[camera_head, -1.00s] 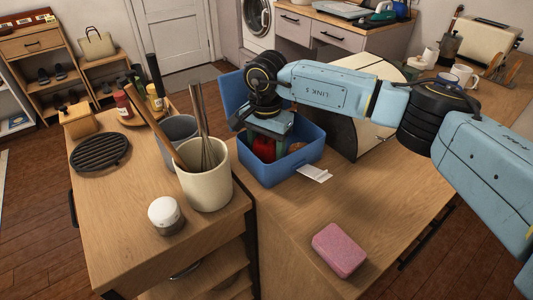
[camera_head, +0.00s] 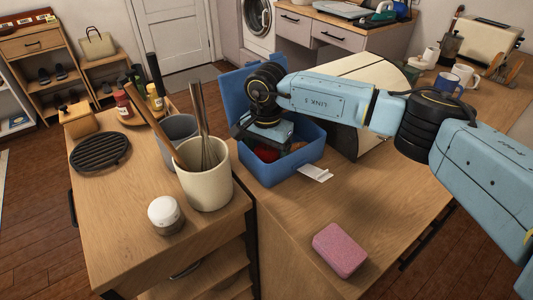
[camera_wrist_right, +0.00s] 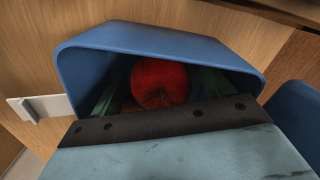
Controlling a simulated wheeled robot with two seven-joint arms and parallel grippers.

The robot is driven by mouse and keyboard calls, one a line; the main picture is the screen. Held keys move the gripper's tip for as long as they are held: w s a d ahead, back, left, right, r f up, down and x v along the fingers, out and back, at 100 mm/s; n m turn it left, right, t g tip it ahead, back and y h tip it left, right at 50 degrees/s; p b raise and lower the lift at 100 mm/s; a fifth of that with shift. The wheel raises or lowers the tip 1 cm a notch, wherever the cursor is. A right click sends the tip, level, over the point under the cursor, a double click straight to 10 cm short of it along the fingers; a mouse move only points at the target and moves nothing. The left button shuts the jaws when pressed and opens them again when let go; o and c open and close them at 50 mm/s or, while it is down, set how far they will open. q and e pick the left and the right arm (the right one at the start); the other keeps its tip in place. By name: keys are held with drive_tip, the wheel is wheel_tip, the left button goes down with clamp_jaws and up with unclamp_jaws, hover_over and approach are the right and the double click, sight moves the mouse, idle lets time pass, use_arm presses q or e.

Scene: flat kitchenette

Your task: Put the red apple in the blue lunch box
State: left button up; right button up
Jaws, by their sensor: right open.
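The blue lunch box (camera_head: 283,168) stands open on the wooden counter, its lid raised at the back left. The red apple (camera_head: 266,154) is inside the box, partly hidden by my right gripper. In the right wrist view the apple (camera_wrist_right: 160,80) shows clearly within the blue walls. My right gripper (camera_head: 265,142) is open, pointing down over the box. Its greenish fingers show partly on either side of the apple in the wrist view. Whether the apple rests on the box floor is hidden. My left gripper is out of view.
An orange-brown item (camera_head: 296,147) lies in the box. A cream crock (camera_head: 207,187) with a whisk and a grey cup stand close left. A white-lidded jar (camera_head: 164,212) and a pink sponge (camera_head: 340,249) are nearer. The counter before the box is mostly clear.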

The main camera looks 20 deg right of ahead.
sight(267, 147)
drive_tip(key=shift+r, duration=0.25)
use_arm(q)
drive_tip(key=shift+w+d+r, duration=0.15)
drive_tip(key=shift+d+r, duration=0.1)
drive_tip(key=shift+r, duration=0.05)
use_arm(e)
wheel_tip(267, 147, up, 12)
drive_tip(key=shift+f, duration=0.1)
